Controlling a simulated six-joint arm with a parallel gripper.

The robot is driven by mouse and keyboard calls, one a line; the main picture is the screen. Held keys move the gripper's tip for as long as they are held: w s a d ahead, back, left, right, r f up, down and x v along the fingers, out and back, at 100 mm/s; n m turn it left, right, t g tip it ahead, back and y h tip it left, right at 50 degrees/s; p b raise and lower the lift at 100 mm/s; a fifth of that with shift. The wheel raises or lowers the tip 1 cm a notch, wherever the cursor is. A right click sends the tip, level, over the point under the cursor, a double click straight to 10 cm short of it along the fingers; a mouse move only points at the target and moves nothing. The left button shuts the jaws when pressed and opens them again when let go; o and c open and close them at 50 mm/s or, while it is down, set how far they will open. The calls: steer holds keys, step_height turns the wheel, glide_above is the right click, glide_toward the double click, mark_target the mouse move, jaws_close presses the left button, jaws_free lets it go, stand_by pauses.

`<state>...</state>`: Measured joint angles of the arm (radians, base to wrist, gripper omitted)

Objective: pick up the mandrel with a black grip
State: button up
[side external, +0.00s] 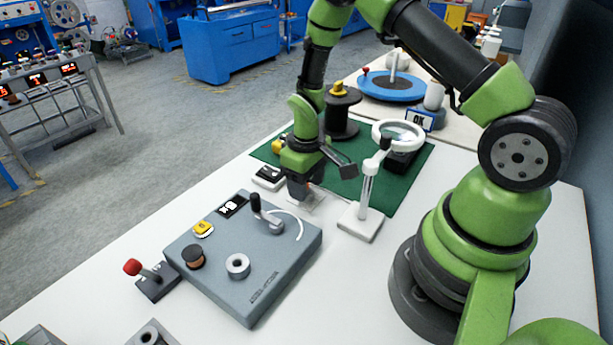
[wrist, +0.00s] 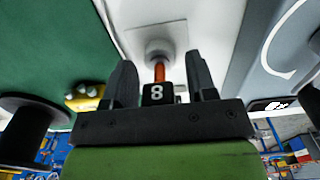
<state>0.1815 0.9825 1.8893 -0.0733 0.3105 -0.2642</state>
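My gripper (side external: 302,192) points down over a small pale base (side external: 307,204) between the grey box and the green mat. In the wrist view my gripper (wrist: 162,82) is open, one dark finger on each side. The mandrel's orange shaft (wrist: 160,72) runs from the grip to a round collar (wrist: 159,50) on the pale base (wrist: 150,18). In the side view my gripper hides most of the mandrel.
A grey box (side external: 215,278) with a crank (side external: 266,215) stands to the left. A white-based post (side external: 366,195) is close on the right.

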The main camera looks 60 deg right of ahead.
steer(key=c, duration=0.8)
steer(key=shift+r, duration=0.1)
step_height(320, 180, up, 10)
steer(key=shift+f, duration=0.1)
steer(key=shift+r, duration=2.55)
